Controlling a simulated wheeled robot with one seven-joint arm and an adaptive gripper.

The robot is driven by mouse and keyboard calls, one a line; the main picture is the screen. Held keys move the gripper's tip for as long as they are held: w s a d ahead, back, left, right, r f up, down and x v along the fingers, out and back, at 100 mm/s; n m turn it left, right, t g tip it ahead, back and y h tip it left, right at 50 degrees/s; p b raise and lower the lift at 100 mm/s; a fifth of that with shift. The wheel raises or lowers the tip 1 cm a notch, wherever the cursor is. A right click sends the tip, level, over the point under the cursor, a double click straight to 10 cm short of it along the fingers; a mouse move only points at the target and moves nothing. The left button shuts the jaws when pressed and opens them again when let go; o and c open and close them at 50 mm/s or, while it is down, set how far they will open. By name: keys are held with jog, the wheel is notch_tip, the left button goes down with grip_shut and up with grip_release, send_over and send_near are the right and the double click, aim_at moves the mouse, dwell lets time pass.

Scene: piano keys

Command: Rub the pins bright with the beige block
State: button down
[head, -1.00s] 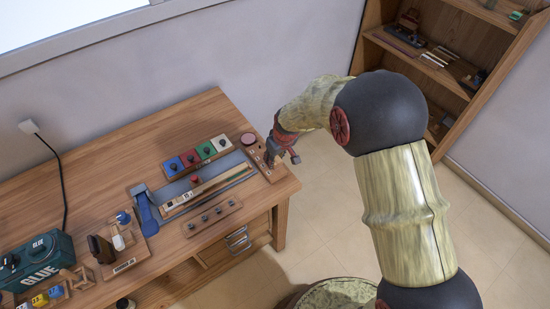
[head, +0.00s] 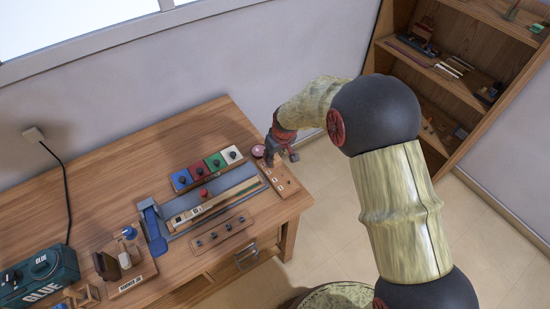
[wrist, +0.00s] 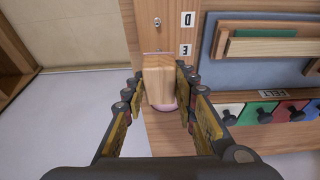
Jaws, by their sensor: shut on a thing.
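My gripper (wrist: 165,90) is shut on the beige block (wrist: 158,80), with a yellow-padded finger on each side. The block is over the wooden pin board (wrist: 165,137), beside the letter E. One metal pin (wrist: 157,22) shows next to the letter D; any pin under the block is hidden. A pink round pad (wrist: 168,106) on the board is partly covered by the block. In the head view my gripper (head: 273,153) is at the far end of the pin board (head: 282,180), close to the pink pad (head: 258,151). I cannot tell whether the block touches the board.
Coloured tiles with black knobs (head: 207,167) and a blue-grey felt tray (head: 180,228) lie left of the board. A strip with several dark knobs (head: 220,233) is nearer the front. A teal glue box (head: 40,270) stands at far left. A wooden shelf (head: 450,90) stands at right.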

jog(key=v, duration=0.1)
jog(key=p+v, duration=0.1)
jog(key=v, duration=0.1)
jog(key=shift+w+a+r, duration=0.15)
jog(key=shift+w+a, duration=0.05)
jog(key=shift+w, duration=0.05)
jog(key=shift+w+a+r+p, duration=0.1)
jog(key=shift+w+r+p, duration=0.1)
jog(key=shift+r+p, duration=0.35)
jog(key=shift+w+a+p+v, duration=0.15)
jog(key=shift+p+v, duration=0.4)
jog(key=shift+v, duration=0.4)
jog(key=shift+w+a+p+v, duration=0.15)
jog(key=shift+p+v, duration=0.4)
jog(key=shift+v, duration=0.35)
jog(key=shift+d+r, duration=0.1)
jog(key=shift+r, duration=0.05)
